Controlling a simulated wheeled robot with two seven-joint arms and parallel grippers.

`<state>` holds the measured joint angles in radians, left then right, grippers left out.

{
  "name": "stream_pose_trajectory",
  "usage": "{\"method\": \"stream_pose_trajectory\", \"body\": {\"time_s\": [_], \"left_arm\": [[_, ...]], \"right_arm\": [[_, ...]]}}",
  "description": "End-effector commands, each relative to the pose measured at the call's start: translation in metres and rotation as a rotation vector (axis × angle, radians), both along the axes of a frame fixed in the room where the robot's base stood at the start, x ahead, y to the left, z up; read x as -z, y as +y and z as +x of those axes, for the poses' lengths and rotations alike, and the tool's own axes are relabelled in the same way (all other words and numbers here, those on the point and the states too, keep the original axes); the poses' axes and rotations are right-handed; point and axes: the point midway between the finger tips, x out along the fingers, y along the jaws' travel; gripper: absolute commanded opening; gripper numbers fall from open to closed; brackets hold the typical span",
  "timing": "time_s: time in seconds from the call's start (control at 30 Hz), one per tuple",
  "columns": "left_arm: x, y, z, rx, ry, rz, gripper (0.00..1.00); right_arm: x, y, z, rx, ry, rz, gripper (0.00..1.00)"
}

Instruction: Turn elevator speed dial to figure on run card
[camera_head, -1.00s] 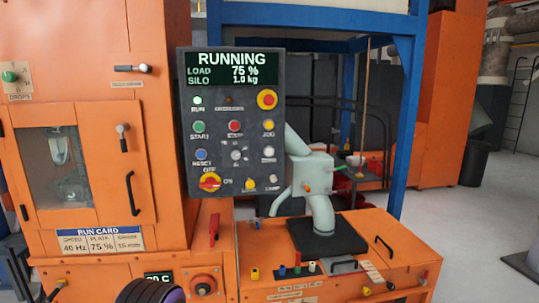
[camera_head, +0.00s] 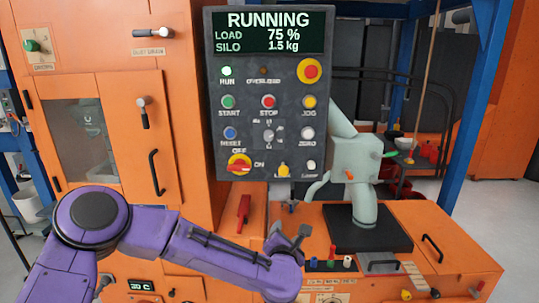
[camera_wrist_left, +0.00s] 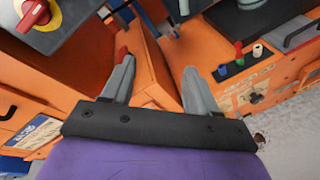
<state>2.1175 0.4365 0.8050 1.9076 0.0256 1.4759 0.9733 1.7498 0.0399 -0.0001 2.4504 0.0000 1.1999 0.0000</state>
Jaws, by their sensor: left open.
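The dark control panel (camera_head: 243,105) stands at the centre of the head view, with its display (camera_head: 268,32) reading RUNNING, LOAD 75 %, SILO 1.5 kg. A small grey dial (camera_head: 268,135) with tiny marks around it sits mid-panel; its setting is too small to read. My left gripper (camera_head: 285,226) is below the panel, apart from the dial, its jaws open and empty. In the left wrist view, the open gripper (camera_wrist_left: 157,68) has its two grey fingers spread. The run card is hidden behind my left arm in the head view; a blue-and-white card (camera_wrist_left: 38,132) shows partly in the wrist view.
A red-and-yellow OFF/ON switch (camera_head: 239,166) and a red emergency button (camera_head: 309,71) are on the panel. A red lever (camera_head: 243,212) stands below it. An orange bench (camera_head: 455,258) with a grey-green machine (camera_head: 358,170) lies to the right.

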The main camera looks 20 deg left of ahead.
Motion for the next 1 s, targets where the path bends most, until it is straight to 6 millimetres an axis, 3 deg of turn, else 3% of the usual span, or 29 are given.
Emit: {"method": "stream_pose_trajectory", "body": {"time_s": [0.03, 0.1, 0.2, 0.3, 0.47, 0.8, 1.0], "left_arm": [[-0.058, 0.009, 0.018, -0.076, -0.112, -0.164, 0.59], [-0.125, 0.022, 0.031, -0.156, -0.242, -0.376, 0.59], [-0.188, 0.04, 0.037, -0.222, -0.366, -0.583, 0.59], [-0.217, 0.05, 0.038, -0.249, -0.422, -0.681, 0.59], [-0.223, 0.058, 0.058, -0.256, -0.43, -0.7, 0.59], [-0.222, 0.08, 0.124, -0.252, -0.427, -0.695, 0.59], [-0.219, 0.084, 0.136, -0.25, -0.426, -0.694, 0.59]], "right_arm": [[-0.001, 0.0, 0.0, 0.0, 0.0, 0.0, 0.43], [-0.001, 0.0, 0.0, 0.0, 0.0, 0.0, 0.43], [-0.002, 0.0, 0.0, 0.0, 0.0, 0.0, 0.43], [-0.003, 0.0, 0.0, 0.0, 0.0, 0.0, 0.43], [-0.014, 0.0, 0.0, 0.0, 0.0, 0.0, 0.43], [-0.04, 0.0, 0.0, 0.0, -0.001, -0.001, 0.43], [-0.042, 0.0, 0.0, 0.0, -0.001, -0.001, 0.43]]}}
